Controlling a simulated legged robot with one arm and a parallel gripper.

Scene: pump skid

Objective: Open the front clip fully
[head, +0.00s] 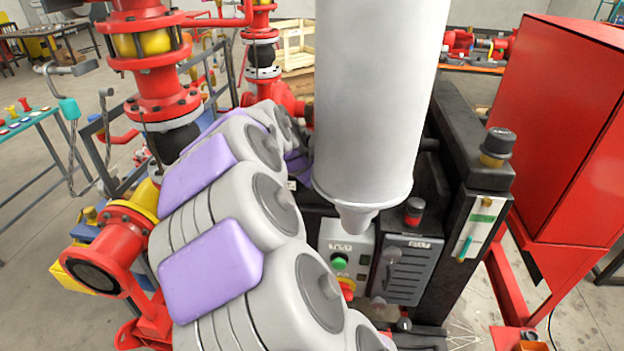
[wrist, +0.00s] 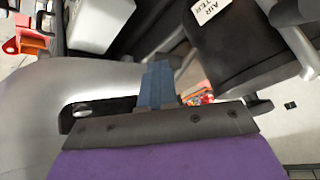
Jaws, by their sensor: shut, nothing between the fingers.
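In the wrist view, my gripper (wrist: 158,72) shows as blue fingers held together, with nothing between them. A dark rounded housing (wrist: 225,50) with a white label that partly reads "AIR" is up and to the right of the fingers. A pale metal strip (wrist: 298,45) runs along its right side. I cannot tell whether this strip is the front clip, or how far any clip is open. In the head view, my gripper is hidden and no clip can be made out.
In the head view, a large pale cylinder (head: 375,100) hides much of the middle. Behind it are a control box with a green button (head: 340,261) and a grey vented panel (head: 408,272). A red cabinet (head: 565,125) stands at right, red pipework (head: 150,70) at left.

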